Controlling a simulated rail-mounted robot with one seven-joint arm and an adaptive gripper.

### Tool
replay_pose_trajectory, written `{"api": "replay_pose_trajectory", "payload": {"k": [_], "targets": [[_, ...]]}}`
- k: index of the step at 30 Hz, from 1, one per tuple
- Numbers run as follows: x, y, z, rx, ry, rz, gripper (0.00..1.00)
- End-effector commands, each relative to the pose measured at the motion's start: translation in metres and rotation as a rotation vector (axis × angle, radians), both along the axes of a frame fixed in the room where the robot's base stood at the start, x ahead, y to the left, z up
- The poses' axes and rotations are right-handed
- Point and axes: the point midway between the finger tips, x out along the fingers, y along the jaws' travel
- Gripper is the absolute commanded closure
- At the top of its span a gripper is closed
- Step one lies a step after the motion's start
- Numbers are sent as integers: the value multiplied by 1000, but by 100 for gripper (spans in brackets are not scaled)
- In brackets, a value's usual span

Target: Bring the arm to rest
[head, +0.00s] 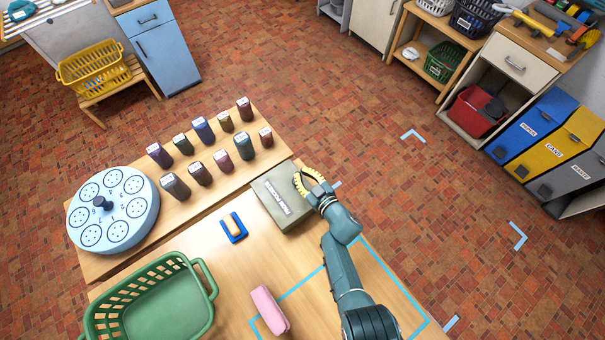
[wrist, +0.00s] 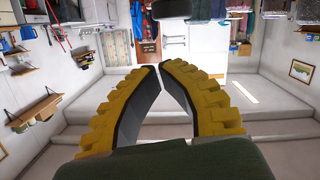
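My gripper (head: 308,180) shows in the head view at the end of my grey-green arm, over the back right part of a grey-green box with a white label (head: 276,199). The gap in height between them is hard to tell. In the wrist view my gripper (wrist: 160,68) has two yellow ribbed fingers with dark inner pads. Their tips come together and nothing shows between them. The wrist view looks out across the room, which appears upside down.
On the table are a green basket (head: 206,290), pink block (head: 269,309), blue holder with a tan piece (head: 234,230), round pale-blue tray (head: 129,181) and several dark bottles (head: 203,131). Blue tape marks the table (head: 395,277). Open floor (head: 400,190) lies to the right.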

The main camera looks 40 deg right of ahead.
Motion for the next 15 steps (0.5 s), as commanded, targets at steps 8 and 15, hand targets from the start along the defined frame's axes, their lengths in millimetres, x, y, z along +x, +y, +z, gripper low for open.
{"api": "replay_pose_trajectory", "payload": {"k": [8,15], "targets": [[-64,7,25,1,3,-4,100],[-96,11,30,1,1,-1,100]]}}
